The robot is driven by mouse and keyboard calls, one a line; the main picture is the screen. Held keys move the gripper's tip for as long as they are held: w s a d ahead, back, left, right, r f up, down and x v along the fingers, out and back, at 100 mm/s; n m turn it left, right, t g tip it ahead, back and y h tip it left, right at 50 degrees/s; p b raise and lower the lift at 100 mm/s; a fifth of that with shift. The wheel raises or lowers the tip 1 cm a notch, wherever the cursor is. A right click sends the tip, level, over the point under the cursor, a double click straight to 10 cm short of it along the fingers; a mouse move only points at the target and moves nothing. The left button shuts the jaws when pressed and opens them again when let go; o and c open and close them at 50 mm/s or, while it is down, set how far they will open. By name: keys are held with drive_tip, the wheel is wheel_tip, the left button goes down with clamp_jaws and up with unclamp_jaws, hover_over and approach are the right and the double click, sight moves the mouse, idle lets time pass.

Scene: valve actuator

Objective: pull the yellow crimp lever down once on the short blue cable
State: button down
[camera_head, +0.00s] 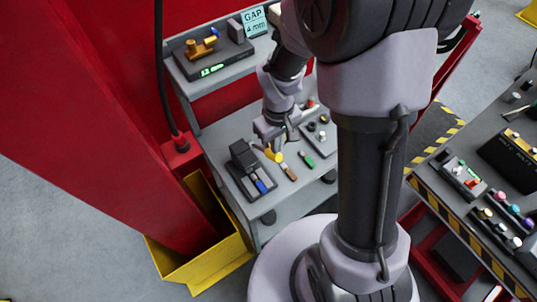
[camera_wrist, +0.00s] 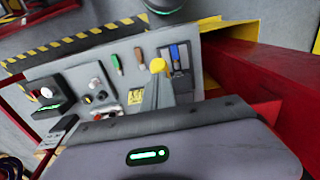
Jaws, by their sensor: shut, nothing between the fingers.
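The yellow crimp lever's knob (camera_head: 275,156) shows at the right side of the dark crimp tool (camera_head: 243,156) on the grey bench. In the wrist view the yellow knob (camera_wrist: 157,65) appears right at the tips of my gripper (camera_wrist: 157,82); I cannot tell whether they touch. My gripper (camera_head: 270,146) is shut and empty, beside the lever. The blue cable (camera_head: 260,186) lies in the front of the crimp tool and shows in the wrist view (camera_wrist: 175,53).
A green-handled piece (camera_head: 308,161) and a brown one (camera_head: 290,173) lie right of the tool. A panel with knobs (camera_head: 320,133) is behind them. A red wall (camera_head: 90,110) and yellow bin (camera_head: 205,262) stand left. A shelf (camera_head: 215,62) is above.

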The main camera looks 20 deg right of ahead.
drive_tip(key=shift+f, duration=0.1)
drive_tip(key=shift+f+b, duration=5.9)
drive_tip(key=shift+f, duration=0.65)
drive_tip(key=shift+r+p, duration=5.35)
drive_tip(key=shift+r, duration=1.35)
drive_tip(key=shift+f, duration=0.1)
drive_tip(key=shift+b, duration=1.15)
drive_tip(key=s+a+m+t+y+b, duration=0.1)
drive_tip(key=s+a+m+t+b, duration=0.1)
drive_tip(key=s+b, duration=0.4)
drive_tip(key=s+a+f+m+t+y+b, duration=0.1)
drive_tip(key=s+m+b, duration=0.5)
drive_tip(key=b, duration=0.8)
drive_tip(key=a+t, duration=0.1)
drive_tip(key=t, duration=0.1)
drive_tip(key=shift+s+t+b, duration=0.3)
drive_tip(key=shift+s+t, duration=0.1)
